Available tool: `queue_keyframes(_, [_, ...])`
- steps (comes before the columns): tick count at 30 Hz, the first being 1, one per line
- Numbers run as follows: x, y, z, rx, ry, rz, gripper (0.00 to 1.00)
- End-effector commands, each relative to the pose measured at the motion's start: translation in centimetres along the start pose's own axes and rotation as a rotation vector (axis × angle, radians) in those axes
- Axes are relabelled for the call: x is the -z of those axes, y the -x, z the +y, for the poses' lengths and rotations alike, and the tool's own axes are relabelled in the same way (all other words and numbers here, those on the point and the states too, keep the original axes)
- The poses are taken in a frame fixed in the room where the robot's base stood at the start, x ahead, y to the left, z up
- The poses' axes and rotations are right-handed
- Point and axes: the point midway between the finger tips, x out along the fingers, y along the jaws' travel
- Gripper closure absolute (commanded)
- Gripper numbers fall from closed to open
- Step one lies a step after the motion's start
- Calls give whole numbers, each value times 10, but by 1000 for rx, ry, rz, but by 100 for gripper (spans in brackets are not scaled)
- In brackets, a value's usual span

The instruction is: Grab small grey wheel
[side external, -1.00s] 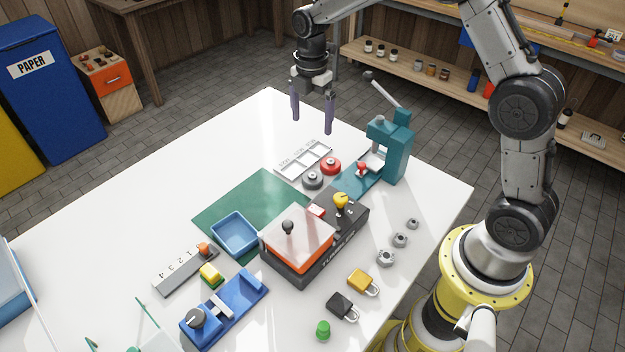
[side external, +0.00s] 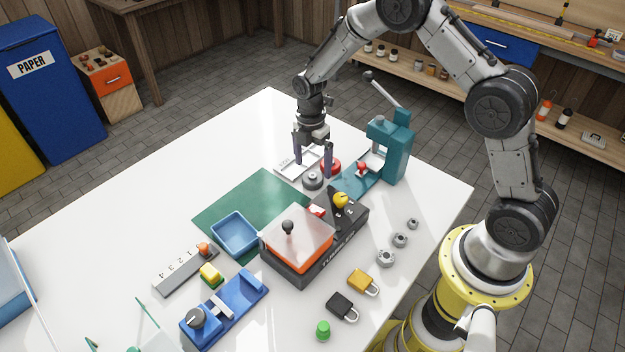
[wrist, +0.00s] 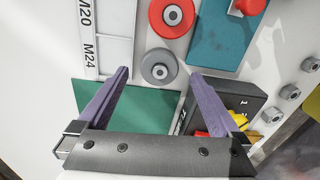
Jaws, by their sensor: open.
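The small grey wheel (side external: 312,180) lies flat on the white table beside the red wheel (side external: 331,166). In the wrist view the grey wheel (wrist: 159,67) shows its hub, with the red wheel (wrist: 172,16) just above it. My gripper (side external: 313,171) is open, pointing down, its two purple fingers apart. In the wrist view the gap between my fingertips (wrist: 160,74) is in line with the grey wheel. The fingers do not visibly press on it; their exact height above the table I cannot tell.
A white sorting tray (wrist: 121,20) lies to the left and a teal press (side external: 396,150) stands to the right. A green mat (side external: 222,204) and an orange-topped tumbler box (side external: 298,238) are nearby. Several hex nuts (side external: 386,258) lie farther right.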

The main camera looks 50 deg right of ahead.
Motion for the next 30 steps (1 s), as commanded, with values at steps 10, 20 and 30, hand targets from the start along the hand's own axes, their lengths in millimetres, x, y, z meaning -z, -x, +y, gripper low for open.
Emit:
queue_keyframes(10, [3, -29, 0, -1, -1, 0, 0])
queue_keyframes(20, [3, -29, 0, -1, -1, 0, 31])
queue_keyframes(30, [3, -28, 1, -2, -1, 0, 88])
